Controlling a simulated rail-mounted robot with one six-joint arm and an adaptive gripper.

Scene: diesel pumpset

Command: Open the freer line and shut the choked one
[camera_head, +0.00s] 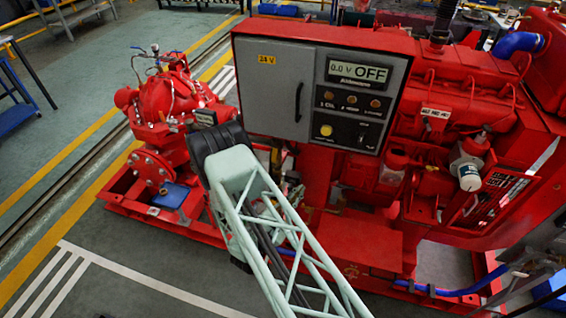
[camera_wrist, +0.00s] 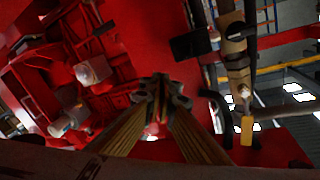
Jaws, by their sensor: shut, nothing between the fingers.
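In the wrist view my gripper (camera_wrist: 162,90) is shut and empty, with its fingertips together in front of red machinery. To its right runs a brass-coloured pipe (camera_wrist: 234,55) with dark fittings. A yellow piece (camera_wrist: 246,130), perhaps a valve handle, hangs at the pipe's lower end, apart from my fingers. I cannot tell which line is freer or which is choked, nor how any valve is set. In the head view my gripper is hidden behind my arm, which reaches in toward the pumpset.
The red pump (camera_head: 170,100) stands left, the red engine (camera_head: 450,95) right. A white canister (camera_head: 469,177) sticks out on the engine.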

